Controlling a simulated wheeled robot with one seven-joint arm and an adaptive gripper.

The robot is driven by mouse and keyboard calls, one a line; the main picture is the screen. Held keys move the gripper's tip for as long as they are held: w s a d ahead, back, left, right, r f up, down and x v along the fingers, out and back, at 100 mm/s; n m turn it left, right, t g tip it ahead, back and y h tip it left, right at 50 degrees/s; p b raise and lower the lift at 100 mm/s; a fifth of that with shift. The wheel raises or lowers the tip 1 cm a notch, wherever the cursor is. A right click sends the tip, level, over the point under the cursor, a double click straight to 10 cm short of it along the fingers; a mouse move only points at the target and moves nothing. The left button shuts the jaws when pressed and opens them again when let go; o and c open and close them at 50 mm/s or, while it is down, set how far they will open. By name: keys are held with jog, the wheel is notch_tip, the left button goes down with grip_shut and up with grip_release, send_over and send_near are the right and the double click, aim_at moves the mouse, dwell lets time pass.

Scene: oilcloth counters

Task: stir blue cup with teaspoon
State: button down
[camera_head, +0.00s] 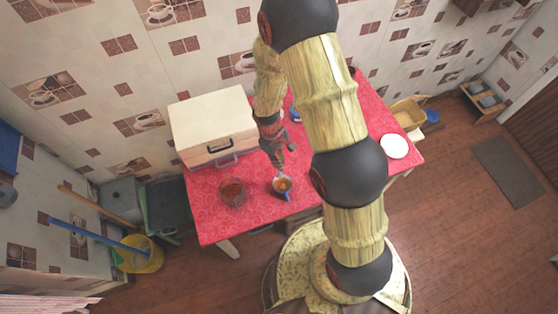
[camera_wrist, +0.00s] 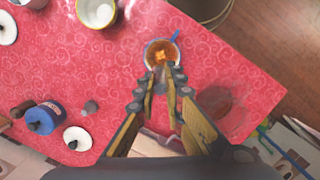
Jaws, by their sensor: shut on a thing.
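The blue cup (camera_head: 287,195) stands upright on the red-covered table, near its front edge, with brown liquid inside. In the wrist view, the blue cup (camera_wrist: 175,37) shows its handle at the upper right and an orange-brown patch in the liquid. My gripper (camera_head: 280,163) is above the cup, pointing down. In the wrist view, the fingertips of my gripper (camera_wrist: 168,72) are close together at the cup's near rim. The gripper is shut on the teaspoon, which is mostly hidden by the fingers; I cannot clearly see how deep its bowl sits.
A clear glass bowl (camera_head: 233,193) stands left of the cup. A cream box (camera_head: 213,122) stands at the back left, a white plate (camera_head: 394,146) at the right. A blue jar (camera_wrist: 45,117) and a yellow-rimmed container (camera_wrist: 97,12) show in the wrist view.

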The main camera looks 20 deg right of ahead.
aim_at(280, 173)
jog(key=shift+f+b, duration=2.7)
jog(key=shift+f, duration=1.4)
jog(key=shift+w+d, duration=0.1)
